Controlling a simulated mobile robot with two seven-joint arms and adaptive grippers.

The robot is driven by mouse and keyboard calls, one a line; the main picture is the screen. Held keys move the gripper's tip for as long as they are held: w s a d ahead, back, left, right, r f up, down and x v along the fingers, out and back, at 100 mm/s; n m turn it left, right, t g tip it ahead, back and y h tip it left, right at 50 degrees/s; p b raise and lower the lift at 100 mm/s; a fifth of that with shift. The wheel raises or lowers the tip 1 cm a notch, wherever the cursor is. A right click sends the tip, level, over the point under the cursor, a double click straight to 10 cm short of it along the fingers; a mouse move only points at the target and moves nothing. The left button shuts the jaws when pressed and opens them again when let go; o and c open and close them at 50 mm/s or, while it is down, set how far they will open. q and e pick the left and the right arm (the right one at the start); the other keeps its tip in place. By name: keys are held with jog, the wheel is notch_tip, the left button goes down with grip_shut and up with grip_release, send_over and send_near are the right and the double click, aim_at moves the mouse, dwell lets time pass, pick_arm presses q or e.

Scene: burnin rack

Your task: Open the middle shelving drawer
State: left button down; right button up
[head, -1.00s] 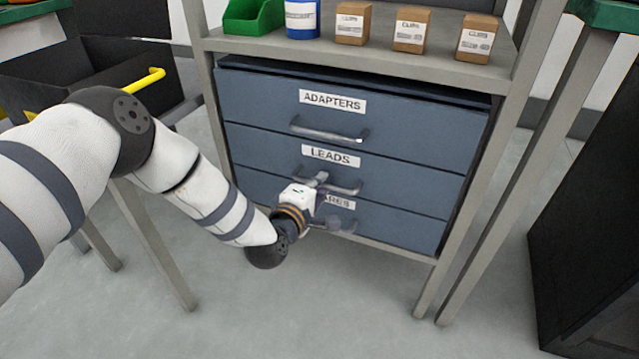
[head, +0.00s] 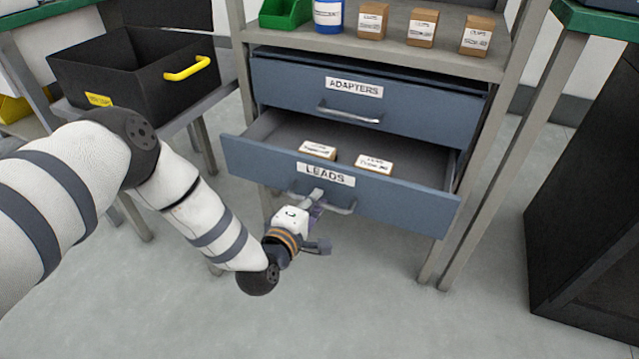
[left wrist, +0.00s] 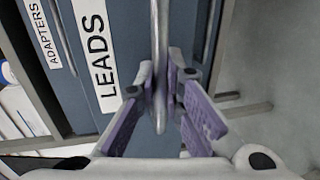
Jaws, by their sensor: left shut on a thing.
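The middle drawer (head: 400,208), labelled LEADS, stands pulled out from the blue drawer unit. Two small labelled boxes (head: 374,164) show inside it. My left gripper (head: 315,200) is at the left part of the drawer's handle (head: 340,209). In the left wrist view the handle (left wrist: 160,60) runs between the two fingers of my left gripper (left wrist: 163,95), which are shut on it. The LEADS label (left wrist: 96,50) is beside it. The top drawer (head: 420,109), labelled ADAPTERS, is shut. My right gripper is not in view.
A shelf (head: 410,58) above the drawers holds a green bin (head: 285,12), a blue can (head: 328,15) and several small boxes. A black crate (head: 130,75) with a yellow handle stands at the left. A dark cabinet (head: 590,200) is at the right. The floor in front is clear.

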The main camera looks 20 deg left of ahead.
pick_arm(q)
jog(key=f+p+v, duration=0.1)
jog(key=p+v, duration=0.2)
jog(key=v, duration=0.4)
jog(key=shift+s+f, duration=0.2)
jog(key=shift+s, duration=0.2)
jog(key=c, duration=1.7)
grip_release()
jog(key=shift+s, duration=0.15)
jog(key=v, duration=1.1)
jog(key=shift+s, duration=0.35)
jog(key=shift+r, duration=0.1)
